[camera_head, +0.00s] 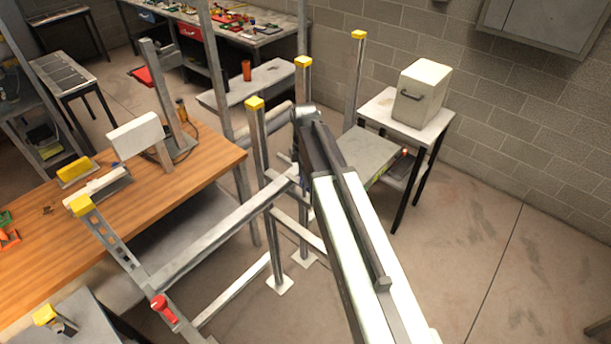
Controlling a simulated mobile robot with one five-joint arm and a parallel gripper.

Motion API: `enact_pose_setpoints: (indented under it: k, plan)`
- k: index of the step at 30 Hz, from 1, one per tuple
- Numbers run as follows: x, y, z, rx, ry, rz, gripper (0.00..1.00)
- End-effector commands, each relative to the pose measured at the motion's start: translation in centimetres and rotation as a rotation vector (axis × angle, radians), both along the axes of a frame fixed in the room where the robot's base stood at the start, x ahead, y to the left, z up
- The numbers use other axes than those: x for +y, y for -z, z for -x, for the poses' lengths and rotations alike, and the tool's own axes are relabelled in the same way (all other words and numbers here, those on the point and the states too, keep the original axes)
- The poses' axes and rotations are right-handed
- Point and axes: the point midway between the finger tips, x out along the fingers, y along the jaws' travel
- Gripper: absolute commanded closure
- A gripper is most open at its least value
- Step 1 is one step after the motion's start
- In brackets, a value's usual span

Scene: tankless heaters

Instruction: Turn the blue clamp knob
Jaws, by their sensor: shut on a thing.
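My arm reaches from the bottom right to the metal clamp frame (215,225) in the middle. My gripper (302,178) is at the far end, by the frame's upright post, and mostly hidden behind my own arm. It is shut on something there. A thin dark-blue patch (308,192) shows beside my arm at this spot and seems to be the blue clamp knob. Most of it is hidden, so its turn angle cannot be told. A red knob (164,309) sits on the near left of the frame, apart from my gripper.
Yellow-capped posts (256,125) stand close around my arm's end. A wooden workbench (200,170) is at the left. A small table (437,125) with a white box (421,95) stands behind right. The floor at the right (480,240) is clear.

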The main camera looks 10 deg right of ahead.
Motion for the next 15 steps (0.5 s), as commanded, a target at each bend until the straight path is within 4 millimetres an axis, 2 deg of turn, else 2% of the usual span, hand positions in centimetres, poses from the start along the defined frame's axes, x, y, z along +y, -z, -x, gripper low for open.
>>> enact_pose_setpoints:
  k: [15]
  plan:
    - [-0.1, -0.07, -0.29, -0.007, -0.056, 0.002, 1.0]
